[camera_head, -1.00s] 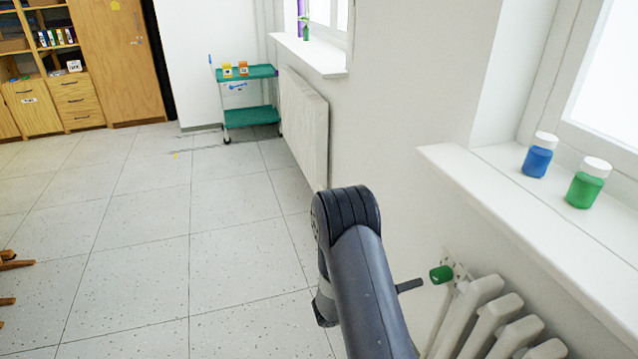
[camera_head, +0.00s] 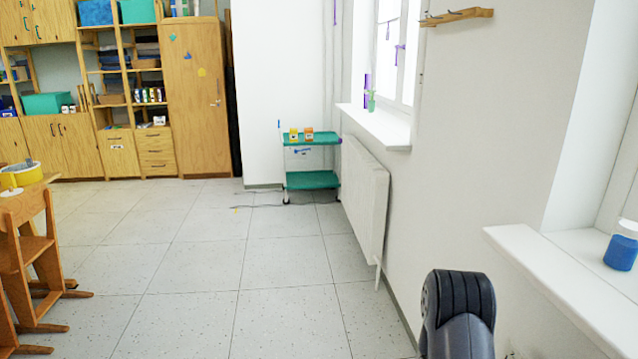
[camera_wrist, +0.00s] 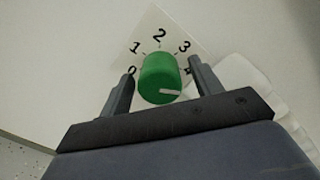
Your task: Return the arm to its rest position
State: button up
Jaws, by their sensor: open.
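My gripper (camera_wrist: 162,68) is open in the wrist view, one finger on each side of a green radiator knob (camera_wrist: 158,75). I cannot tell how deep the knob sits between the fingers, and neither finger clearly touches it. A white dial plate (camera_wrist: 150,32) behind it shows 0, 1, 2 and 3; a further mark is partly hidden by the right finger. The knob's white pointer line points right. In the head view only my dark arm shows, at the bottom right; the gripper and knob are out of that picture.
A white windowsill (camera_head: 540,258) with a blue jar (camera_head: 621,250) juts out at the right. A flat radiator (camera_head: 363,200) hangs on the wall ahead. A green trolley (camera_head: 312,180) stands at the back and wooden furniture (camera_head: 28,245) at the left. The floor between is clear.

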jog(key=a, duration=1.1)
jog(key=d, duration=1.1)
jog(key=shift+d+f, duration=0.1)
jog(key=shift+d, duration=0.15)
jog(key=shift+a+f+m+b, duration=0.1)
jog(key=shift+a+m+b, duration=0.15)
jog(key=shift+m+b, duration=0.6)
jog(key=m+b, duration=0.3)
jog(key=shift+f+m, duration=0.1)
jog(key=shift+m, duration=0.15)
jog(key=m+b, duration=0.4)
jog(key=s+a+p, duration=0.1)
jog(key=a, duration=0.9)
jog(key=shift+a+r, duration=0.25)
jog(key=shift+a, duration=0.1)
jog(key=shift+m, duration=0.3)
